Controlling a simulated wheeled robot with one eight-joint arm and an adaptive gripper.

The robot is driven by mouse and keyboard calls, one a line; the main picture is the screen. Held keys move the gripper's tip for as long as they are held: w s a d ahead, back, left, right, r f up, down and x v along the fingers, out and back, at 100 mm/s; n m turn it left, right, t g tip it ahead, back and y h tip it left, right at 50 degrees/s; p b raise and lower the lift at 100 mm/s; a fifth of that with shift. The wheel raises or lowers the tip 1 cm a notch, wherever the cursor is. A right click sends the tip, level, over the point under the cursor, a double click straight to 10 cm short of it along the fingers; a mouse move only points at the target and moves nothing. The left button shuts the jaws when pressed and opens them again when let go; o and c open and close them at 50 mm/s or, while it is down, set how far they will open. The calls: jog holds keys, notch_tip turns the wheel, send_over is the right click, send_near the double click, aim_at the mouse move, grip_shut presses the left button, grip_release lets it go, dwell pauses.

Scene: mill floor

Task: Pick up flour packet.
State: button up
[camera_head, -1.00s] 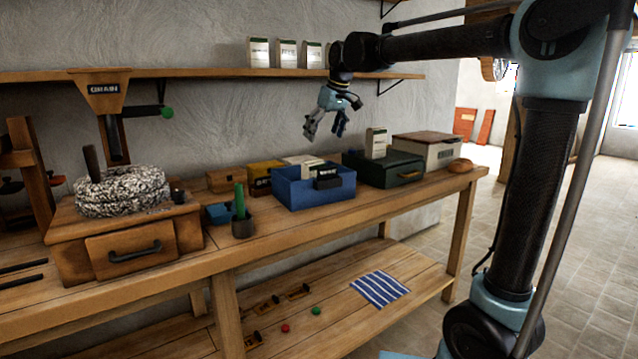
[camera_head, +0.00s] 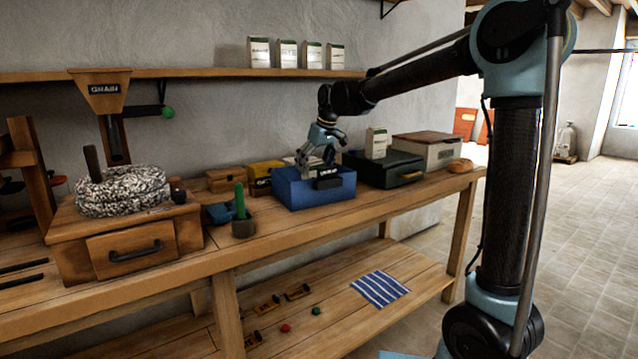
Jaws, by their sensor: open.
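White packets with green tops and small dark labels are in view. Several stand in a row on the wall shelf, one of them here (camera_head: 288,54), and one stands upright on the dark green box (camera_head: 407,165). That one is the packet (camera_head: 377,143) just right of my gripper. I cannot read which label says flour. A pale flat item (camera_head: 296,161) shows at the blue box (camera_head: 289,193), partly hidden by my gripper. My gripper (camera_head: 317,165) is open, pointing down over the blue box, its fingers at the box's opening. Whether it touches anything is unclear.
The wall shelf (camera_head: 200,74) runs above. Bench front right is clear.

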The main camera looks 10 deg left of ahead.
jog(key=x, duration=0.5)
jog(key=shift+w+a, duration=0.1)
jog(key=shift+w, duration=0.1)
jog(key=c, duration=1.4)
jog(key=shift+r, duration=0.15)
